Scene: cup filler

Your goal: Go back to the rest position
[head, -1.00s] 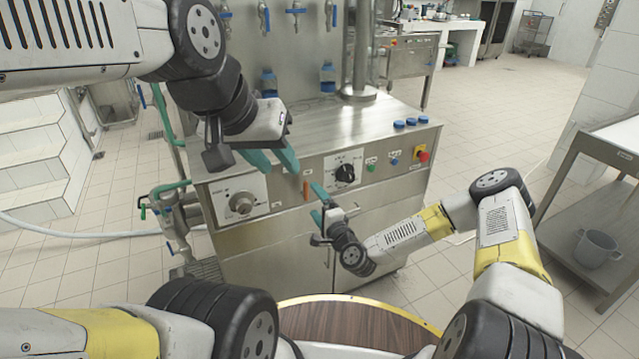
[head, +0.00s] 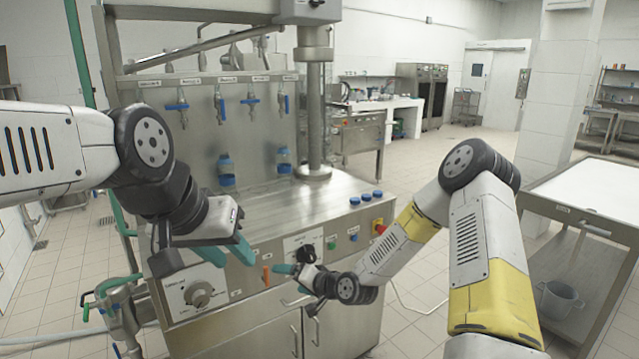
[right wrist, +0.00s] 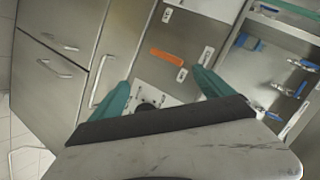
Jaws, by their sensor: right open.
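My left gripper (head: 232,252) is in front of the filler machine's control panel, left of centre in the head view. Its two teal fingers look apart, with nothing seen between them. My right gripper (head: 286,284) is to the right of it and a little lower, by the panel's black knob. Its teal fingers are spread and empty in the right wrist view (right wrist: 162,92). The filler machine (head: 334,198) is a steel cabinet with taps, a column and a front panel. An orange handle (right wrist: 168,57) shows beyond the right fingers.
The grey dial (head: 198,293) and black knob (head: 306,252) are close to my grippers. Blue caps (head: 366,197) sit on the machine's top. A side table (head: 590,190) with a grey pot (head: 558,299) below stands at right. Tiled floor is open behind.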

